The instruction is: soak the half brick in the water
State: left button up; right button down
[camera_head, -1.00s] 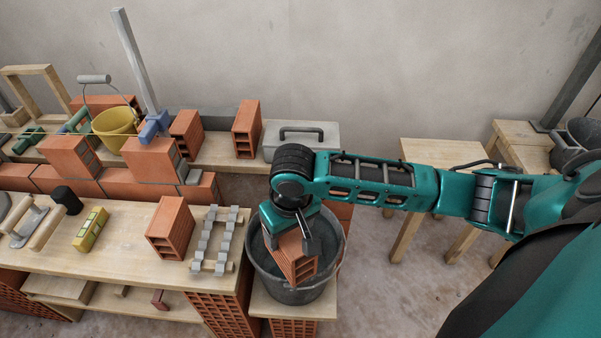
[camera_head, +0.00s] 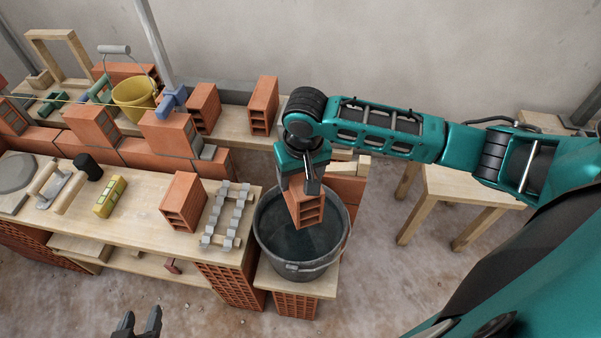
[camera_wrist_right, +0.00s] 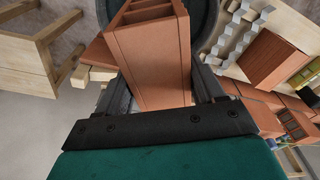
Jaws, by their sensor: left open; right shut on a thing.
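The half brick (camera_head: 304,208) is an orange hollow block with open cells at its end. My right gripper (camera_head: 303,183) is shut on it and holds it over the black bucket (camera_head: 297,268) of dark water (camera_head: 312,241). The brick looks raised above the water. The right wrist view shows the brick (camera_wrist_right: 152,60) between the fingers of the right gripper (camera_wrist_right: 158,95), with the bucket rim (camera_wrist_right: 204,20) behind it. My left gripper (camera_head: 137,322) is open and empty at the bottom edge of the head view, low in front of the bench.
The bucket stands on a small wooden stand beside the bench (camera_head: 135,215). Another hollow brick (camera_head: 183,201) and a grey toothed rack (camera_head: 228,215) stand on the bench, left of the bucket. A low wall with bricks and a yellow bucket (camera_head: 133,99) is behind.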

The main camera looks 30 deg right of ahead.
notch_tip(320, 180, down, 16)
jog(key=b, duration=0.6)
dwell(0.5)
dwell(0.8)
